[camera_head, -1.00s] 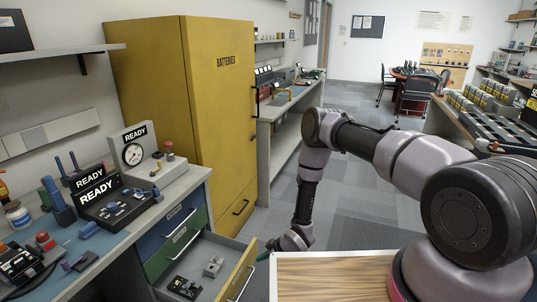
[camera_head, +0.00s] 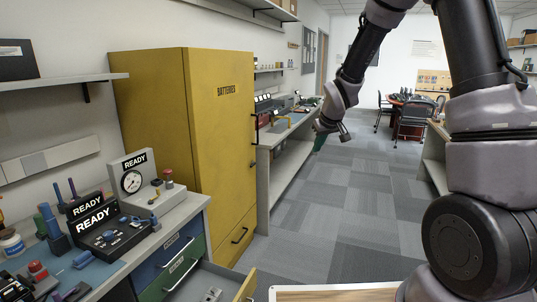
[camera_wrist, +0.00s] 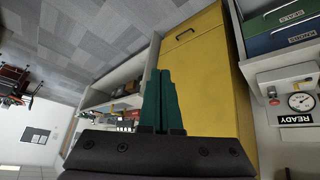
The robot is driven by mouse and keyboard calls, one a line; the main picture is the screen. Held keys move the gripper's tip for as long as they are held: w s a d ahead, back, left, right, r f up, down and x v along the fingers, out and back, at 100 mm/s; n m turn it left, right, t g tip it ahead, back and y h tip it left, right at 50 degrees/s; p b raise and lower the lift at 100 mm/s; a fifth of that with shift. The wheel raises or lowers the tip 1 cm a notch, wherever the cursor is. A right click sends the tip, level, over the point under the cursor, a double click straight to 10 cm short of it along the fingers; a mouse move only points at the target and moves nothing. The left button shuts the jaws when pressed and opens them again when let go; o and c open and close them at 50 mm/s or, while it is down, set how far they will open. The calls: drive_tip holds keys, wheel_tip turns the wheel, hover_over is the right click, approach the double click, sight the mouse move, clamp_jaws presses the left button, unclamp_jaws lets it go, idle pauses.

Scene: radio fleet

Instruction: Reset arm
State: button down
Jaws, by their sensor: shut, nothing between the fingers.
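My gripper (camera_head: 319,140) hangs in the air at the upper middle of the head view, in front of the far workbench and right of the yellow cabinet. In the wrist view its two green fingers (camera_wrist: 162,98) are together, with nothing between them. My arm is raised and folded at the right of the head view. The wrist view is tilted and shows the yellow cabinet (camera_wrist: 205,75) on the right.
The yellow batteries cabinet (camera_head: 222,150) stands left of my gripper. A workbench (camera_head: 165,225) with READY devices is at left, with an open drawer (camera_head: 215,290) low in front. A far bench (camera_head: 290,135) runs behind. Grey floor (camera_head: 340,200) is clear in the middle.

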drive_tip(key=s+d+r+m, duration=0.2)
drive_tip(key=s+d+r, duration=0.1)
drive_tip(key=s+r, duration=0.45)
drive_tip(key=s+d+r+m, duration=0.2)
drive_tip(key=s+d+r, duration=0.2)
drive_tip(key=s+r, duration=0.35)
drive_tip(key=s+r+m, duration=0.2)
drive_tip(key=s, duration=0.6)
drive_tip(key=s+r+m, duration=0.2)
drive_tip(key=s+r, duration=0.1)
drive_tip(key=s, duration=0.6)
drive_tip(key=shift+d+r+t, duration=0.2)
drive_tip(key=shift+d+t, duration=0.1)
drive_tip(key=shift+d, duration=0.15)
